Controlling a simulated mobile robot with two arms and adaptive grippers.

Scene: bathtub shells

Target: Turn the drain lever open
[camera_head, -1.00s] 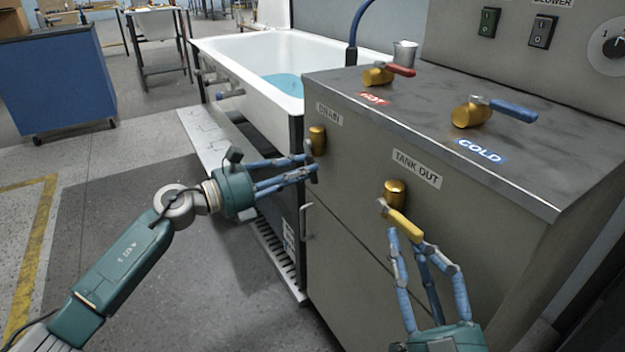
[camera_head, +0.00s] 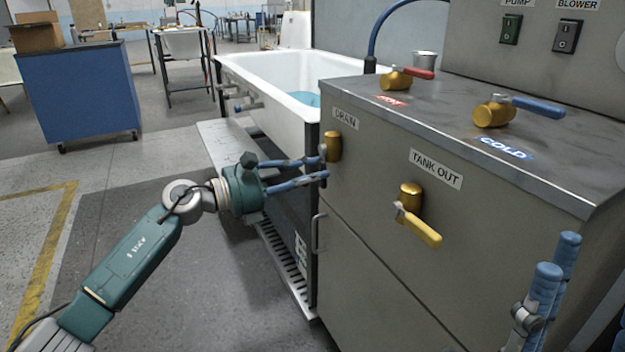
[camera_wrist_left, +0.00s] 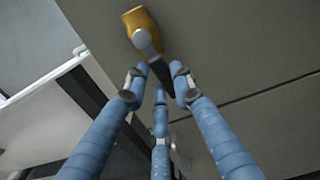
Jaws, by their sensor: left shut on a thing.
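The drain valve has a brass body (camera_head: 333,146) on the cabinet side, under the DRAIN label. It also shows at the top of the left wrist view (camera_wrist_left: 140,20). Its dark lever (camera_wrist_left: 160,70) hangs down from a grey hub between the fingers. My left gripper (camera_head: 324,167) is at the valve, shut on that lever, its fingers reaching in from the left. The lever is mostly hidden by fingers in the head view. My right gripper (camera_head: 545,290) is at the lower right edge, partly cut off and apart from any valve; its opening is unclear.
The TANK OUT valve (camera_head: 410,195) with a yellow lever (camera_head: 420,227) sits to the right. Red (camera_head: 418,73) and blue (camera_head: 535,106) levers are on the cabinet top (camera_head: 450,110). A white tub (camera_head: 260,75) with water stands behind. Floor at left is clear.

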